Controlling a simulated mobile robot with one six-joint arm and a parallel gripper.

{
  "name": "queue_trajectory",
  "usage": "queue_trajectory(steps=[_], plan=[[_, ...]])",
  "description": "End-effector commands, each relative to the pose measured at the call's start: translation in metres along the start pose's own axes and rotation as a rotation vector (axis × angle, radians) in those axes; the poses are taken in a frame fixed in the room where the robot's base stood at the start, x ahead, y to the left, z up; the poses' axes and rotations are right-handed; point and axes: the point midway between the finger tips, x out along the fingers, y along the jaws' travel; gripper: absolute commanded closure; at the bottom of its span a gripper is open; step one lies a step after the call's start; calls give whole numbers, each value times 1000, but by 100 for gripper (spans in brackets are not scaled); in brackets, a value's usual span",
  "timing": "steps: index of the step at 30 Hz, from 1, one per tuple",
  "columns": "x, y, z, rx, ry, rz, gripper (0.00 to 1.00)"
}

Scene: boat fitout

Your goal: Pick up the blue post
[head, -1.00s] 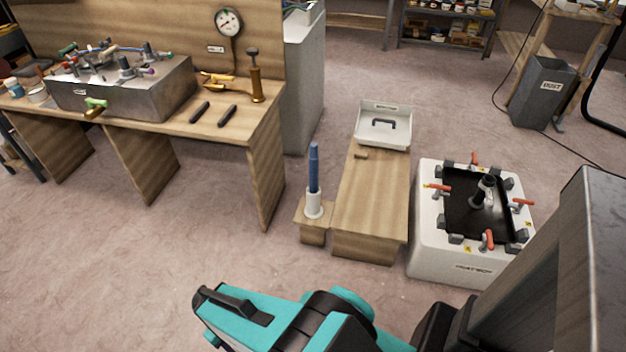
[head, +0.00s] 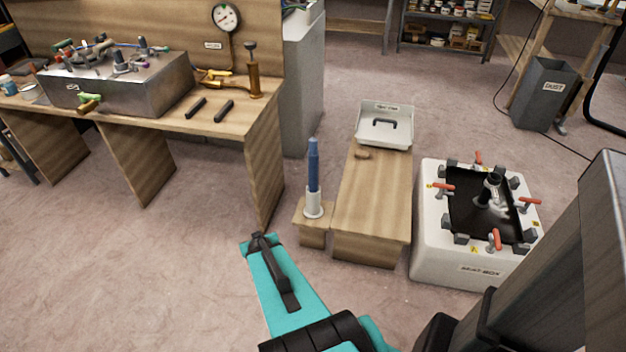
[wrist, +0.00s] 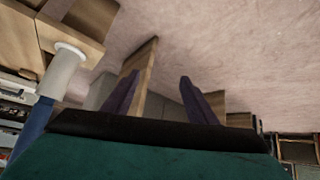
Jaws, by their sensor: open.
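The blue post (head: 313,166) stands upright in a white sleeve (head: 314,203) on a small low wooden stand (head: 313,229) in the head view. In the wrist view the blue post (wrist: 30,132) and its sleeve (wrist: 62,75) show tilted at the left edge, the post partly cut off by my gripper's body. My gripper (wrist: 160,76) is open, with two dark fingers apart and nothing between them. The post is to the left of both fingers, not between them. In the head view my teal arm reaches up near the stand, and the fingers cannot be made out.
A white box (head: 462,270) with red-handled clamps stands further right. A workbench (head: 262,130) with tools is at left. The floor in front of it is clear.

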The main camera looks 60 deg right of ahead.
Motion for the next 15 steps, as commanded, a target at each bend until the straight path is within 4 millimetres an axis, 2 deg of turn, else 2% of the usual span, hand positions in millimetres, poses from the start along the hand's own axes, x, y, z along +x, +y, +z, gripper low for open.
queue_trajectory(steps=[1,7,15], plan=[[5,18,-11,22,49,14,48],[5,78,-59,87,245,54,48],[-16,165,-111,142,507,113,48]])
